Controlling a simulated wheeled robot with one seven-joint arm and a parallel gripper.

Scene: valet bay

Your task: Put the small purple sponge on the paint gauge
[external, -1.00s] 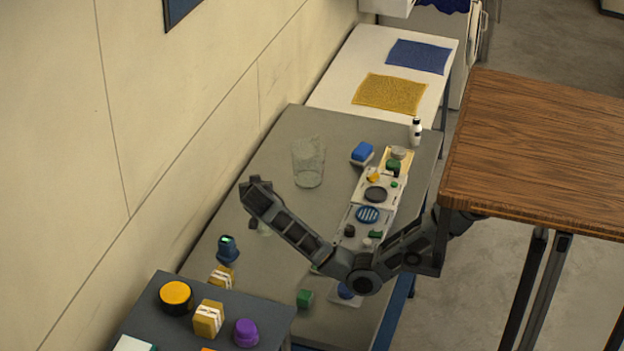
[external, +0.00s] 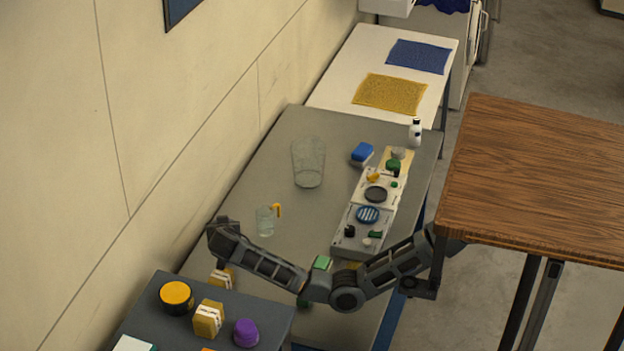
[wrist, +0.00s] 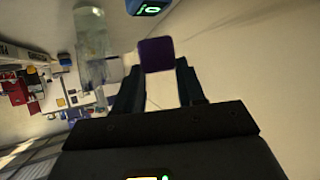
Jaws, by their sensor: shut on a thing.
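The small purple sponge (wrist: 156,55) is between the fingertips of my gripper (wrist: 157,76) in the wrist view, and the gripper is shut on it. The paint gauge (wrist: 148,7), dark blue with a lit green display, shows at the top edge of the wrist view, just beyond the sponge and apart from it in the picture. In the external view my gripper (external: 220,232) is over the left side of the grey table and hides most of the gauge. The sponge cannot be made out there.
A glass mug (external: 265,222) stands right of my gripper, and a tall clear glass (external: 308,165) farther back. White trays with small items (external: 348,242) line the table's right side. A yellow-and-white block (external: 208,318) and a purple round item (external: 246,333) stand on the near dark surface.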

